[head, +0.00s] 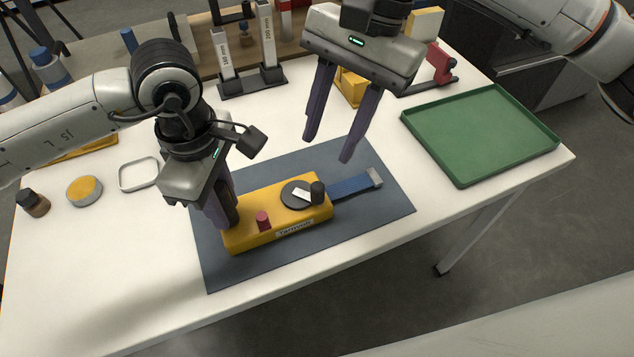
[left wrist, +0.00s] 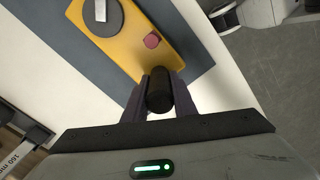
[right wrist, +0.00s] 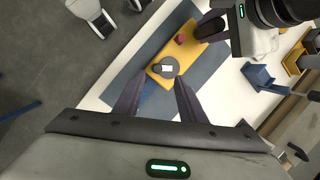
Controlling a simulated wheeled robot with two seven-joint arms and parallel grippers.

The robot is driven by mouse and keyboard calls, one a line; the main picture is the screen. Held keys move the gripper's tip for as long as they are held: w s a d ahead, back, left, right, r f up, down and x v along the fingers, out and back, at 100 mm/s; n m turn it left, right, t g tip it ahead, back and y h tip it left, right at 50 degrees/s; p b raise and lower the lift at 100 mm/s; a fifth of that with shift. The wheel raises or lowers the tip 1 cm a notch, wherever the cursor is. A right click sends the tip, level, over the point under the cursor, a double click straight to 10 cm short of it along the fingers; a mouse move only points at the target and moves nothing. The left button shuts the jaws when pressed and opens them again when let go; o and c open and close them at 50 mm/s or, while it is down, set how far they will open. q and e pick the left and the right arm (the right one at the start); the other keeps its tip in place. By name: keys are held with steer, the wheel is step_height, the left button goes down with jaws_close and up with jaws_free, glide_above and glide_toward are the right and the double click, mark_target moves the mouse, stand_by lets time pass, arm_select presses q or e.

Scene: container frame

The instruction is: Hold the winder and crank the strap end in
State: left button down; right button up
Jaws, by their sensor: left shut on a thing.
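The yellow winder (head: 245,236) lies on the dark mat. It has a red knob (head: 263,221) and a dark crank disc (head: 296,192) with a pale arm and an upright black knob (head: 318,191). A blue strap (head: 350,187) sticks out of its right end, with a grey metal strap end (head: 375,177) on the mat. My left gripper (head: 222,212) is shut on the winder's black grip (left wrist: 159,92), with one finger on each side. My right gripper (head: 328,150) is open and empty above and behind the crank; it also shows in the right wrist view (right wrist: 158,108).
The dark mat (head: 225,272) lies on a white table. A green tray (head: 480,135) stands at the right. A pale square ring (head: 139,174), a round tin (head: 84,190) and a small jar (head: 33,202) are at the left. Stands and yellow items are at the back.

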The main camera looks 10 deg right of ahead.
mark_target(319, 186)
steer(key=f+m, duration=0.2)
steer(key=f, duration=0.1)
steer(key=a+f+m, duration=0.1)
steer(key=f, duration=0.3)
steer(key=a+f+m+y, duration=0.1)
steer(key=f+m, duration=0.1)
steer(key=f, duration=0.2)
steer(key=shift+s+a+f+m, duration=0.1)
steer(key=shift+s+f+m, duration=0.05)
steer(key=shift+s+m, duration=0.2)
steer(key=shift+c, duration=0.3)
jaws_close()
steer(key=shift+s+m, duration=0.1)
steer(key=shift+m, duration=0.15)
